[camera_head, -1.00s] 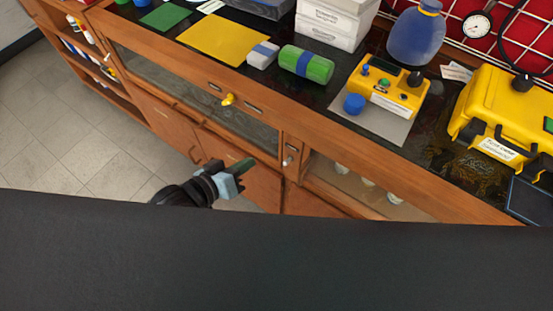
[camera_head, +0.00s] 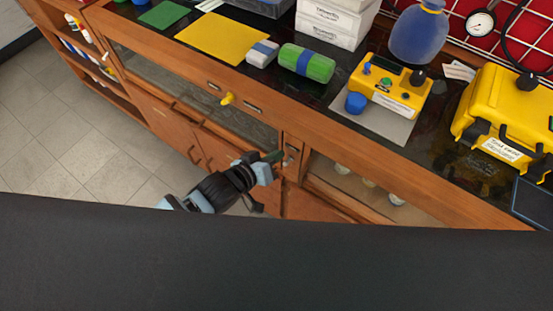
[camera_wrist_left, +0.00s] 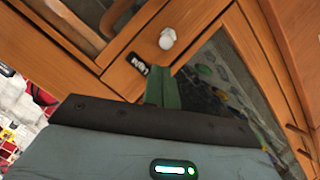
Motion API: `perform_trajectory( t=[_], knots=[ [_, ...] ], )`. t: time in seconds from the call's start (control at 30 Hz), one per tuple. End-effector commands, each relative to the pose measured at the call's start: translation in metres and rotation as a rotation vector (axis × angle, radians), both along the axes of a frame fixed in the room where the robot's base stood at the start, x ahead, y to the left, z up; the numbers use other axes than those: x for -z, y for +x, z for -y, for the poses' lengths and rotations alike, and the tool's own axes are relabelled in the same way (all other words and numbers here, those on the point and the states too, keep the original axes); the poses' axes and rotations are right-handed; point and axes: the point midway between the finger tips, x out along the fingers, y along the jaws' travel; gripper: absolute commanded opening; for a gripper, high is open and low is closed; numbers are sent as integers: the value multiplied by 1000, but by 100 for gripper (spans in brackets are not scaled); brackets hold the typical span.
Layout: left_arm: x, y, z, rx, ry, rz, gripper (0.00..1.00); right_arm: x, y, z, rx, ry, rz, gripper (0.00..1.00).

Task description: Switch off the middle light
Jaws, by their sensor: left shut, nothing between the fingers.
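A small white knob (camera_wrist_left: 167,38) sits on the wooden cabinet front beside a dark label plate (camera_wrist_left: 137,64). In the wrist view my left gripper (camera_wrist_left: 163,72) has its green fingers together and empty, pointing toward the knob, with the tips just below it. Contact cannot be told. In the head view the left gripper (camera_head: 274,156) is at the post between two glass-fronted sections, and the knob is partly hidden beside the fingertips. A yellow knob (camera_head: 227,98) sticks out of the cabinet front farther left. No lamp is clearly seen. My right gripper is not in view.
The dark countertop above holds a yellow-and-blue control box (camera_head: 393,86), a green roll (camera_head: 307,63), a yellow sheet (camera_head: 225,38) and a yellow case (camera_head: 505,115). Open tiled floor (camera_head: 75,140) lies left of the cabinet.

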Motion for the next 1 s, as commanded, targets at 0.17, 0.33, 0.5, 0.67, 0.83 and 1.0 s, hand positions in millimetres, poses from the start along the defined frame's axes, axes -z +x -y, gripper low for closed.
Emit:
perform_trajectory(
  t=[0.17,0.33,0.5,0.67,0.83,1.0],
  knots=[
    [10,-5,5,-1,-1,2,0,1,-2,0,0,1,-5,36],
    [12,-6,6,-1,-2,3,0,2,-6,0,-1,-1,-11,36],
    [12,-6,6,-1,-2,3,0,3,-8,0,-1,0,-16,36],
    [13,-7,6,-1,-4,6,0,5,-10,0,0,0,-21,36],
    [18,-9,5,-2,-23,34,0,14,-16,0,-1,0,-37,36],
    [18,-9,4,-1,-35,57,0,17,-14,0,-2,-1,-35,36]
  ],
)
